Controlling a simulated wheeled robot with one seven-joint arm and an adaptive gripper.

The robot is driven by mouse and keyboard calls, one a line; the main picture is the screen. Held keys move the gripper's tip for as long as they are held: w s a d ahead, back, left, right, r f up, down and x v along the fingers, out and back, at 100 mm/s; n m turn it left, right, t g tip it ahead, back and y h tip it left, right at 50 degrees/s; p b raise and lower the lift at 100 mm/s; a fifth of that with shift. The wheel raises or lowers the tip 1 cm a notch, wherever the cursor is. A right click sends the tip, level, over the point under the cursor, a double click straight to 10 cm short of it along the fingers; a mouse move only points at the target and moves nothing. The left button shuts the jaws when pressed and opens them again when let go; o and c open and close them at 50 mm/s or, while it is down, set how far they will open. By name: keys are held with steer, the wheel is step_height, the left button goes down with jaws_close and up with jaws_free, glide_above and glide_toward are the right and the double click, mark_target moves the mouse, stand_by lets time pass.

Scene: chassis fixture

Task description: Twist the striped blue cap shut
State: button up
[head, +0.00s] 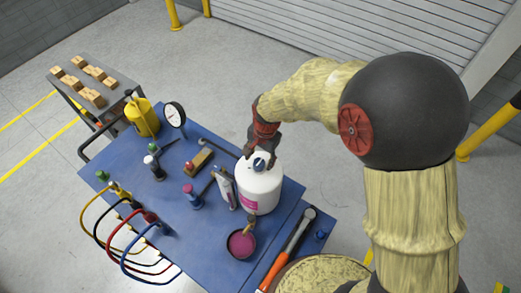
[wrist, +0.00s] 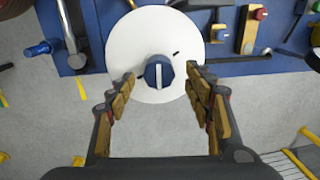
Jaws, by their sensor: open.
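The striped blue cap (wrist: 159,73) sits on top of a white tank (wrist: 128,35), near its middle. The cap has a white stripe that runs up and down in the wrist view. In the head view the cap (head: 259,164) shows on the white tank (head: 261,190), which stands upright on the blue table. My gripper (wrist: 160,82) is open, with one finger on each side of the cap and a gap to both. In the head view my gripper (head: 252,153) is at the tank's top, beside the cap. I cannot tell the exact height between the fingertips and the cap.
The blue table (head: 180,250) holds a yellow bottle (head: 142,117), a round gauge (head: 174,114), a wooden block (head: 199,161) and several coloured hoses at its left edge. A hammer (head: 299,235) and a dark cup with pink contents (head: 240,244) lie near the tank.

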mark_target(259, 162)
steer(key=shift+a+f, duration=0.1)
steer(key=shift+f, duration=1.4)
steer(key=shift+c, duration=0.4)
steer(key=c, duration=1.2)
jaws_close()
